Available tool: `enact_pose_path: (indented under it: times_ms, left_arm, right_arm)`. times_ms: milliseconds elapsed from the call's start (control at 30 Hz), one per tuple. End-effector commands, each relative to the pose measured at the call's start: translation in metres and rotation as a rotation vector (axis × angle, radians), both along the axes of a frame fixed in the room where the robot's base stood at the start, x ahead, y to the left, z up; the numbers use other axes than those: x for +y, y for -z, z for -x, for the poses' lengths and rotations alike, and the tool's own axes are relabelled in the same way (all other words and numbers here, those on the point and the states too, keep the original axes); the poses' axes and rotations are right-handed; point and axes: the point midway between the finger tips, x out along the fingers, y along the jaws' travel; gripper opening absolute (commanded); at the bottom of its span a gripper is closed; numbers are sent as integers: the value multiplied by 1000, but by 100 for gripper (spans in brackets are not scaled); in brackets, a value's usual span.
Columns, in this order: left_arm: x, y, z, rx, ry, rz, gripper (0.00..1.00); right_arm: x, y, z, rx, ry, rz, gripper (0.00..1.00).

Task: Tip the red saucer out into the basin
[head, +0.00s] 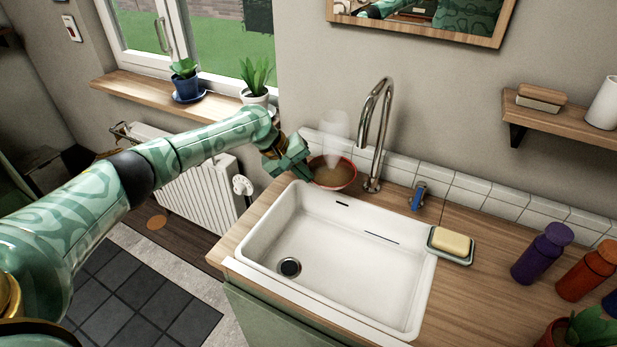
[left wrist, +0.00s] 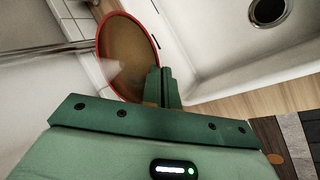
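The red saucer (head: 333,174) holds brown liquid with pale, steam-like haze above it. It is at the back left corner of the basin, beside the tap, and looks about level in the head view. It also shows in the left wrist view (left wrist: 130,50). My left gripper (head: 306,168) reaches it from the left; its fingers (left wrist: 162,86) are close together at the saucer's rim, shut on it. Whether the saucer touches the counter is hard to tell. The white basin (head: 350,268) is empty, with a dark drain at its left. My right gripper is not in view.
The tall metal tap (head: 371,140) stands just right of the saucer. A soap dish (head: 452,258) with yellow soap sits at the basin's right edge. Purple (head: 541,254) and orange (head: 588,272) bottles stand farther right. Potted plants (head: 256,84) line the windowsill.

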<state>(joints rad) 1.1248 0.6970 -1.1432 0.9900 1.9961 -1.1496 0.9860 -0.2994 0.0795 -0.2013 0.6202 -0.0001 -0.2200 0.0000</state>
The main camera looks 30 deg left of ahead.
Motion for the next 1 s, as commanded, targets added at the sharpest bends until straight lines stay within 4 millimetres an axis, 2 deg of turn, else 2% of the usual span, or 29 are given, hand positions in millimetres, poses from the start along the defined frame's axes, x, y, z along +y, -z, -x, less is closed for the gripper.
enact_pose_path:
  times_ms: [467, 1000]
  left_arm:
    - [2, -1, -2, -2, -3, 1, 0]
    - [2, -1, -2, -2, -3, 1, 0]
  right_arm:
    - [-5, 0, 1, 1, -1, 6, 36]
    - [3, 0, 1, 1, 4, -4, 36]
